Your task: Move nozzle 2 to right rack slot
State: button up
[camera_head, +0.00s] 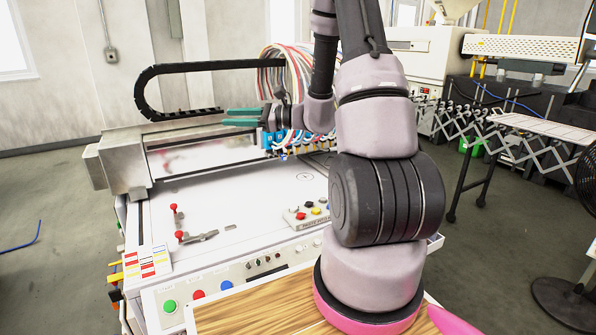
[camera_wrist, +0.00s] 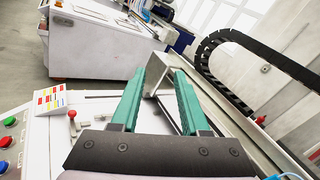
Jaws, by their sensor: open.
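My gripper (camera_head: 243,117) is open in the head view, its two green fingers pointing left beside the gantry head. In the wrist view the fingers (camera_wrist: 165,82) stand apart with nothing held between them. The nozzle row with blue blocks (camera_head: 270,141) hangs on the gantry just below and right of the fingers, with striped hoses (camera_head: 290,62) above it. My arm hides its right part. I cannot tell which one is nozzle 2. I cannot make out the right rack slot.
The white machine bed (camera_head: 255,190) is mostly clear, with red-handled clamps (camera_head: 180,236) and a button box (camera_head: 306,214) on it. A black cable chain (camera_head: 180,68) arches behind; it is at right in the wrist view (camera_wrist: 265,70). A metal end housing (camera_head: 122,160) stands left.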

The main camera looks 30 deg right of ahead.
jog(key=w+d+f+m+t+h, duration=0.4)
jog(key=w+d+f+m+t, duration=0.2)
jog(key=d+f+m, duration=0.15)
jog(key=m+t+h, duration=0.3)
jog(key=m+h, duration=0.5)
jog(key=h, duration=0.2)
send_near(285, 157)
jog(key=shift+w+a+f, duration=0.1)
jog(key=shift+w, duration=2.1)
jog(key=shift+w+a+f, duration=0.1)
jog(key=shift+w, duration=2.1)
grip_shut()
jog(key=shift+r, duration=0.3)
jog(key=shift+s, duration=0.1)
